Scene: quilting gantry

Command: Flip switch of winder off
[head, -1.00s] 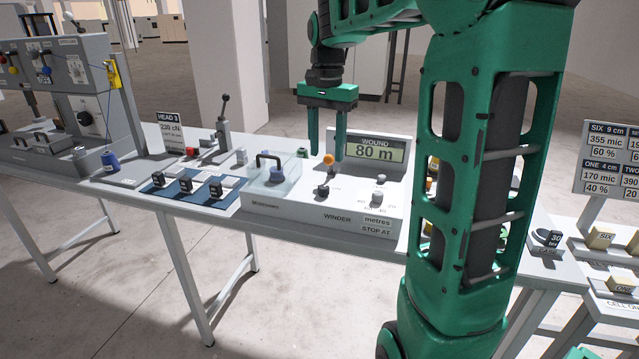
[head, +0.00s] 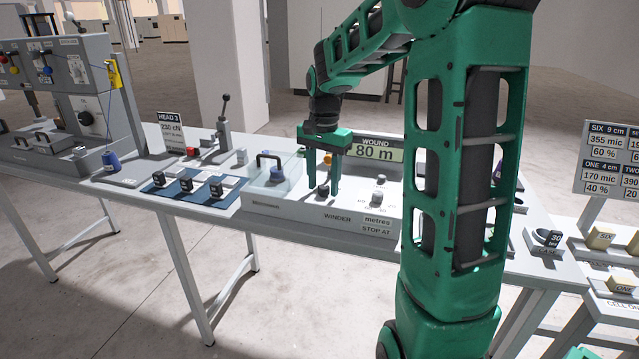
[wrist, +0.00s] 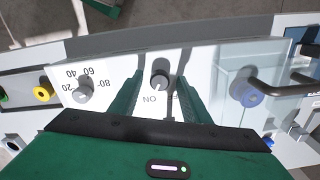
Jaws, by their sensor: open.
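The winder (head: 290,211) is a pale box on the bench with a display reading 80 m. Its switch (head: 322,190) is a small dark knob with a grey toggle on the front top. In the wrist view the switch (wrist: 160,79) stands beside an ON marking that appears upside down; its pale tip seems to point toward that marking. My gripper (head: 322,198) is open and points down over the winder, one finger on each side of the switch. In the wrist view the fingers show apart, with gaps beside the switch; contact cannot be told.
A numbered dial (head: 380,189) sits right of the switch. The display (head: 376,151) stands just behind my gripper. An orange knob (head: 328,158) is behind the switch. The bench front is clear.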

